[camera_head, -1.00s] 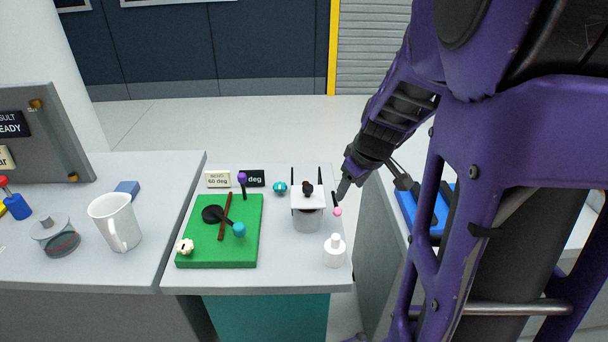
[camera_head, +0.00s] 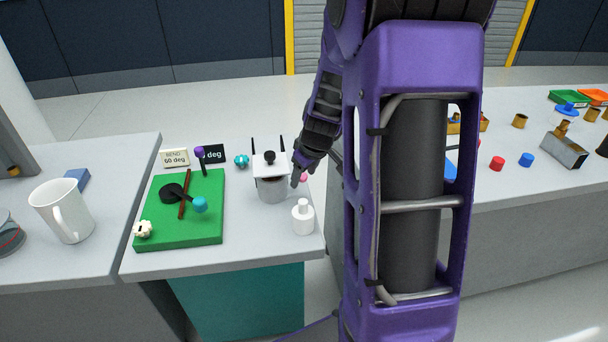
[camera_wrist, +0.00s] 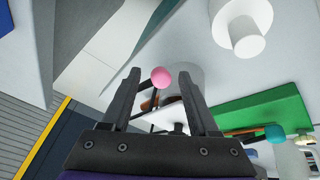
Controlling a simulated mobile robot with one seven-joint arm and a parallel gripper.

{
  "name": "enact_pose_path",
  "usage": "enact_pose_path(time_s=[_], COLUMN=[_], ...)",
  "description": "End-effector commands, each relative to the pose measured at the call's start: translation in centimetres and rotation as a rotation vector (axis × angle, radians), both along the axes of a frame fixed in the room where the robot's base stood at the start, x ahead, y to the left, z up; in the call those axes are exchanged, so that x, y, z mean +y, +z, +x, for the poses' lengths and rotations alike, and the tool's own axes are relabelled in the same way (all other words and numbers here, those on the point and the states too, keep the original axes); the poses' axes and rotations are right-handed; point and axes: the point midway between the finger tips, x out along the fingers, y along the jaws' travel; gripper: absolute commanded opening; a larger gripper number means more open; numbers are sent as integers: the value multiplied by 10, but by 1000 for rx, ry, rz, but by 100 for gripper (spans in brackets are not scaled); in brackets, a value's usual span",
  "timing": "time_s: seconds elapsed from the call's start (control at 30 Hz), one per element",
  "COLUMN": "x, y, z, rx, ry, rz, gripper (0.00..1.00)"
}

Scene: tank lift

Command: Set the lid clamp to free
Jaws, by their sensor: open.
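The tank is a grey pot (camera_head: 272,191) with a white lid (camera_head: 268,168) and a black knob on top, near the right of the middle table. A pink ball (camera_head: 303,178), apparently the lid clamp's handle end, sits at the tank's right side. In the wrist view the pink ball (camera_wrist: 161,77) shows between the two finger tips, on a dark rod. My gripper (camera_head: 296,181) is open at the tank's right side, around or just short of the ball; I cannot tell contact. The fingers partly hide the tank in the wrist view. The clamp's setting is not readable.
A white bottle (camera_head: 303,217) stands just in front of the tank. A green board (camera_head: 207,228) with black and blue-ended levers lies left. A turquoise item (camera_head: 241,161) sits behind. A right-hand table (camera_head: 510,185) holds several small parts.

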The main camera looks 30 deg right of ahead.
Motion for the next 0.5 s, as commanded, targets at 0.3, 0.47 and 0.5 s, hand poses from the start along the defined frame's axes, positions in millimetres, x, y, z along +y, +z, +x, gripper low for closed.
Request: enact_pose_path(time_s=[0.3,0.47,0.5], x=[0,0,0], y=[0,0,0], z=[0,0,0], rx=[0,1,1], ry=[0,1,1], rz=[1,0,0], gripper=[12,0,0])
